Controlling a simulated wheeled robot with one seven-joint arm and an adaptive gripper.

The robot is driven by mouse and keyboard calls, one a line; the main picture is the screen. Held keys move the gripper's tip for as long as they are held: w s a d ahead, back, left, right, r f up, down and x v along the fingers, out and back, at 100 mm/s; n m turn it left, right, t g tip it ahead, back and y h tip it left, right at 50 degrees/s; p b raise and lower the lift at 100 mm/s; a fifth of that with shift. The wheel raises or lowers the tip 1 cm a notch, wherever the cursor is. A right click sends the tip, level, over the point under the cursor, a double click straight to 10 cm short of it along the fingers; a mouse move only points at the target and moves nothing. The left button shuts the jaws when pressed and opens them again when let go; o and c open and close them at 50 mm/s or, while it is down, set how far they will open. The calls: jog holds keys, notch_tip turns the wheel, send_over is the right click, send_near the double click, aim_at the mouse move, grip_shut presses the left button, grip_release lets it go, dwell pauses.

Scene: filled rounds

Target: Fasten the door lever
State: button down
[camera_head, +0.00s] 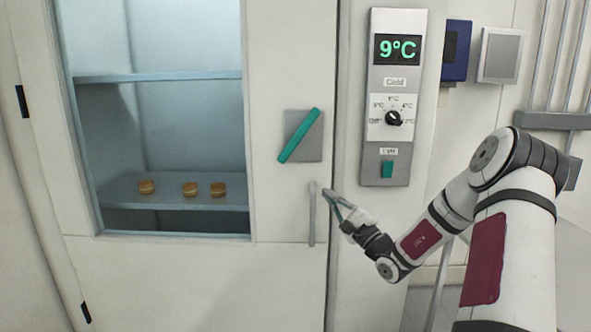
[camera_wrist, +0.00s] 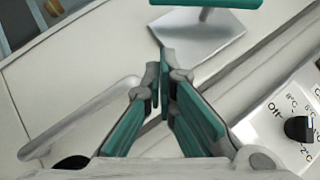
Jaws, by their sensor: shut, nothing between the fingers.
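The door lever (camera_head: 298,136) is a teal bar on a grey square plate (camera_head: 312,148), set on the white door (camera_head: 270,60) near its right edge. The lever lies slanted, its upper end leaning right. In the wrist view part of the lever (camera_wrist: 207,3) shows at the top, above its plate (camera_wrist: 200,38). My gripper (camera_head: 328,194) is below and to the right of the lever, beside the upper end of the grey vertical handle (camera_head: 312,215). My gripper's fingertips (camera_wrist: 163,75) are together in the wrist view, empty and apart from the lever.
A control panel (camera_head: 372,100) with a 9°C display, a black dial (camera_head: 393,118) and a teal switch (camera_head: 387,169) is right of the door. Behind the door's window, several filled rounds (camera_head: 190,189) sit on the lower shelf (camera_head: 170,206). A blue box (camera_head: 456,50) hangs on the wall.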

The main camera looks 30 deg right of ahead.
jog(key=shift+s+a+r+x, duration=0.15)
jog(key=shift+a+x, duration=0.3)
jog(key=shift+x, duration=1.7)
jog(key=shift+s+a+r+x, duration=0.15)
jog(key=shift+a+x, duration=0.3)
jog(key=shift+x, duration=1.7)
jog(key=shift+s+a+r+x, duration=0.1)
jog(key=shift+a+r+x, duration=0.25)
jog(key=shift+x, duration=1.75)
